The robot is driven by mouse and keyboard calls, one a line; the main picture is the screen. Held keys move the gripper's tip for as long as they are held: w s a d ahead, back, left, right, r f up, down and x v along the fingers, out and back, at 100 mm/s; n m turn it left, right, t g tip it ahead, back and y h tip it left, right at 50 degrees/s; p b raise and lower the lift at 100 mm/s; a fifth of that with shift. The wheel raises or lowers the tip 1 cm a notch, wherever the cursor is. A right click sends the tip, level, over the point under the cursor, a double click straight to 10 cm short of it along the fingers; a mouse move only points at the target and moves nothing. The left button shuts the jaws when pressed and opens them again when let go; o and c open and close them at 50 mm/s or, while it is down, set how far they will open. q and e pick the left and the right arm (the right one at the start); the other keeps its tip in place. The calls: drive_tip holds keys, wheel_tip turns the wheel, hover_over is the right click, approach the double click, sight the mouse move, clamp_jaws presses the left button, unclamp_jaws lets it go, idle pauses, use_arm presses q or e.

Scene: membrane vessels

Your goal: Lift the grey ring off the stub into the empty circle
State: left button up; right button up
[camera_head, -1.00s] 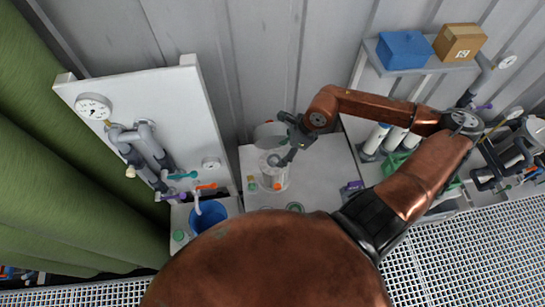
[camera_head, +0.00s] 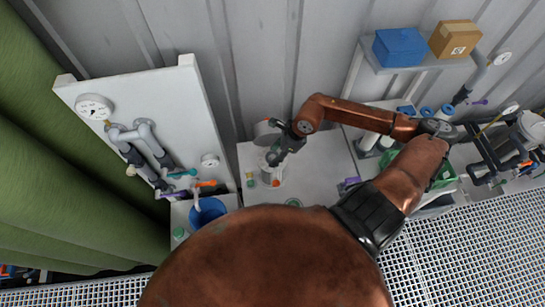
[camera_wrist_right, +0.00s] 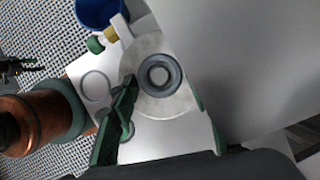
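The grey ring (camera_wrist_right: 160,75) sits on the round pale metal top (camera_wrist_right: 165,103) of a vessel in the right wrist view. The stub is largely hidden by the ring. A thin empty circle (camera_wrist_right: 96,86) is marked on the white top left of the vessel. My right gripper (camera_wrist_right: 168,100) is open and empty, its dark green-edged fingers spread either side of the ring in that view. In the head view the right gripper (camera_head: 279,152) is above the vessel (camera_head: 271,176) and hides the ring.
The white bench top (camera_head: 318,175) has free room right of the vessel. A blue bucket (camera_head: 207,211) stands to the left, beside a white panel (camera_head: 150,120) with pipes and gauges. A shelf with boxes is at upper right.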

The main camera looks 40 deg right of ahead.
drive_tip(key=c, duration=0.4)
drive_tip(key=shift+r+b, duration=0.3)
drive_tip(key=shift+r, duration=0.2)
wheel_tip(320, 180, up, 2)
drive_tip(key=shift+r+b, duration=0.1)
drive_tip(key=shift+b, duration=0.45)
drive_tip(key=s+r, duration=0.3)
drive_tip(key=s, duration=0.1)
drive_tip(key=s+a+r+p, duration=0.1)
drive_tip(key=s+r, duration=0.2)
drive_tip(key=s, duration=0.2)
drive_tip(key=s+r, duration=0.3)
drive_tip(key=s, duration=0.2)
drive_tip(key=shift+a+r, duration=0.25)
drive_tip(key=shift+r, duration=0.15)
